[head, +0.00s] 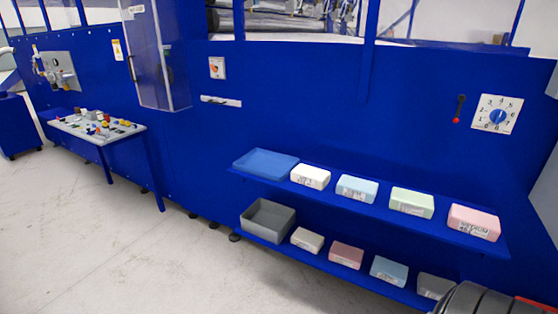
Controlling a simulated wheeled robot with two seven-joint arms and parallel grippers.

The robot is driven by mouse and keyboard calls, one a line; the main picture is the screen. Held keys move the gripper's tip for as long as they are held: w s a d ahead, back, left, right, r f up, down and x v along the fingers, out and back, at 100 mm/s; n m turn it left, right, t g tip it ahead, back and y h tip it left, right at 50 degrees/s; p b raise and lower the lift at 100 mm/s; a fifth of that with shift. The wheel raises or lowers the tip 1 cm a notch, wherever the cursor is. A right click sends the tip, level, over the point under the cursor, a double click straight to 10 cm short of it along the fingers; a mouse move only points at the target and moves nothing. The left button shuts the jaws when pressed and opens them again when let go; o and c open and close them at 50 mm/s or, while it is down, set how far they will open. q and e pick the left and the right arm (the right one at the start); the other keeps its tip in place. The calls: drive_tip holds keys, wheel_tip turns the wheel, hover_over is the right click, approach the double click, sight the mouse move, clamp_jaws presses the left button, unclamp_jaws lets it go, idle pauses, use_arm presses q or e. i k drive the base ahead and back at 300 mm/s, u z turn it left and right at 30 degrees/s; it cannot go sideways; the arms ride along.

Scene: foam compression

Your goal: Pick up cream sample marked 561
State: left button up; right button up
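Two pale foam blocks could be the cream sample. A cream block (307,240) sits on the lower blue shelf, just right of the grey bin. A whiter block (310,177) sits on the upper shelf, just right of the blue tray. Both carry printed labels on the front, too small to read, so I cannot tell which is 561. Both blocks are fully visible. Neither of my grippers shows in the head view.
The upper shelf (335,199) also holds a blue tray (265,163) and light blue, green and pink blocks. The lower shelf (318,263) has a grey bin (268,219) and pink, blue and grey blocks. A control desk (98,127) stands left. Floor (120,240) in front is clear.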

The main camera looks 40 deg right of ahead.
sight(308, 176)
drive_tip(key=i, duration=2.5)
drive_tip(key=z, duration=3.3)
